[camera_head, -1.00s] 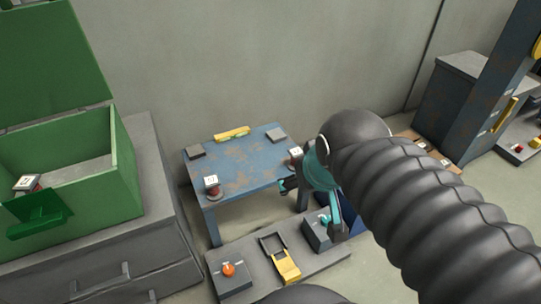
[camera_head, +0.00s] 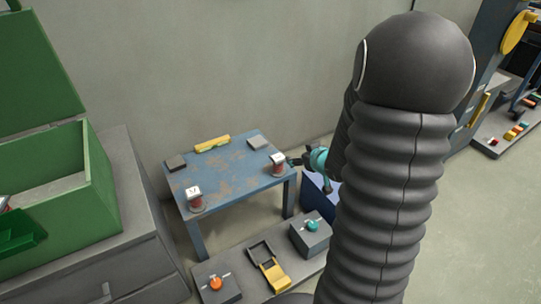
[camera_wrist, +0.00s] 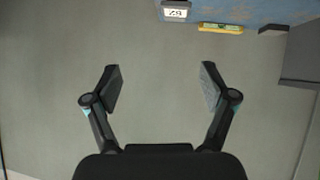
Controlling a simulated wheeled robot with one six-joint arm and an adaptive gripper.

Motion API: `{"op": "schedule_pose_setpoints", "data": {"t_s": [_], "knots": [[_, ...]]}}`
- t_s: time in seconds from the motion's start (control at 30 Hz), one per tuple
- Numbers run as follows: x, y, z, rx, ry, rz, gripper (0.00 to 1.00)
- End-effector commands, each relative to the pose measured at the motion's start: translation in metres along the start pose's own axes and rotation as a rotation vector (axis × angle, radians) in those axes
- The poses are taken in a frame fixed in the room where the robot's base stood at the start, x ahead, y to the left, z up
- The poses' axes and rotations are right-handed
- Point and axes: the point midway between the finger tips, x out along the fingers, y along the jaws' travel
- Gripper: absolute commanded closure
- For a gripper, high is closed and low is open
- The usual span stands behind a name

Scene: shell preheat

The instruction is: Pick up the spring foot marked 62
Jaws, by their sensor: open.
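Two spring feet with white number labels stand upright on a worn blue table (camera_head: 232,175). One is at the front left corner (camera_head: 196,203), and the other is at the right side (camera_head: 278,168). Their numbers are too small to read surely in the head view. My gripper (camera_head: 297,161) is just right of the right-hand foot, partly hidden by my arm. In the wrist view my gripper (camera_wrist: 162,88) is open, with nothing between its fingers. A white label (camera_wrist: 176,13) shows at the top edge, beyond the fingers; its digits look inverted and I cannot read them surely.
A yellow level (camera_head: 212,144) and two dark pads lie on the table; the level also shows in the wrist view (camera_wrist: 220,28). A grey plate (camera_head: 255,262) with orange and teal knobs lies in front. A green open box (camera_head: 60,190) stands left.

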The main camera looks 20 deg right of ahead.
Motion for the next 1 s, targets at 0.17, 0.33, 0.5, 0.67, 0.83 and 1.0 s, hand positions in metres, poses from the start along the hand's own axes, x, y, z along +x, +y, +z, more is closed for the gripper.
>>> {"op": "schedule_pose_setpoints", "data": {"t_s": [0.17,0.33,0.5,0.67,0.83,1.0], "knots": [[0.021,-0.004,0.029,0.043,0.063,-0.095,0.17],[0.028,-0.007,0.037,0.063,0.097,-0.138,0.17],[0.048,-0.012,0.036,0.065,0.103,-0.147,0.17],[0.078,-0.016,0.033,0.065,0.102,-0.146,0.17],[0.102,-0.019,0.030,0.064,0.102,-0.144,0.17],[0.111,-0.020,0.029,0.064,0.102,-0.143,0.17]]}}
